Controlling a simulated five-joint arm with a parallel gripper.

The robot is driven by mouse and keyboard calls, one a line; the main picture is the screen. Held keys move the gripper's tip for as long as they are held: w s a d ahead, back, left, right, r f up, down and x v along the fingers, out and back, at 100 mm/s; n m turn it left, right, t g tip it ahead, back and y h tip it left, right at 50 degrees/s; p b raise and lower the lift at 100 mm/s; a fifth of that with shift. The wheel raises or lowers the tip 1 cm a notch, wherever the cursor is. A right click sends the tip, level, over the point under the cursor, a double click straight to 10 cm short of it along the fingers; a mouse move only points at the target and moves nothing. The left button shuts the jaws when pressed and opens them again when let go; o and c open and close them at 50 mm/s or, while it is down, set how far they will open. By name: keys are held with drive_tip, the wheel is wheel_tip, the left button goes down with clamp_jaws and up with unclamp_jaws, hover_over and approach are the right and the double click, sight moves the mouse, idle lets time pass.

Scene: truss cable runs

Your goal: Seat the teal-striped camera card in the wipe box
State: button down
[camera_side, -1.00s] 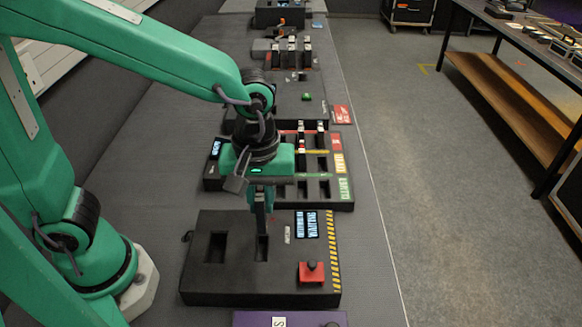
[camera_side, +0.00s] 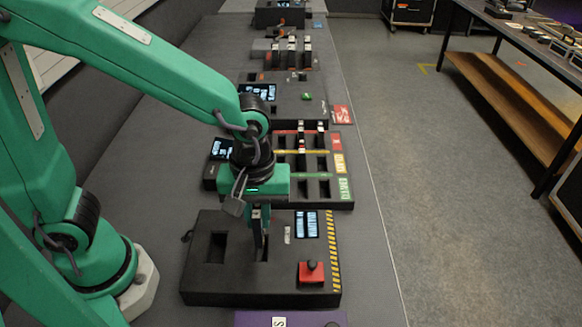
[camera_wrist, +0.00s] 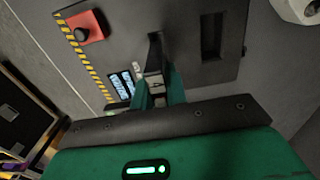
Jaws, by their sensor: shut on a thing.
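The wipe box (camera_side: 215,285) is a black box with two slots, a small lit screen, a red button and a yellow-black striped edge. It also shows in the wrist view (camera_wrist: 205,72). My gripper (camera_side: 260,236) points down over its right slot, nearest the screen. In the wrist view my gripper (camera_wrist: 158,90) is shut on a card (camera_wrist: 154,84) with a pale end. The card is at the slot's mouth, its lower part apparently inside; how deep is hidden. I cannot make out a teal stripe. The other slot (camera_side: 217,246) looks empty.
The red button (camera_side: 312,267) stands up right of the slots. A black sorting tray (camera_side: 348,203) with coloured row labels lies just behind the box. A purple case (camera_side: 265,319) sits in front. Further back are a card rack (camera_side: 291,55) and another screen (camera_side: 260,91).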

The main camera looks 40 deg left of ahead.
drive_tip(key=shift+f, duration=1.35)
drive_tip(key=shift+f, duration=1.75)
idle(3.1)
drive_tip(key=c, duration=1)
unclamp_jaws()
drive_tip(key=shift+r, duration=0.15)
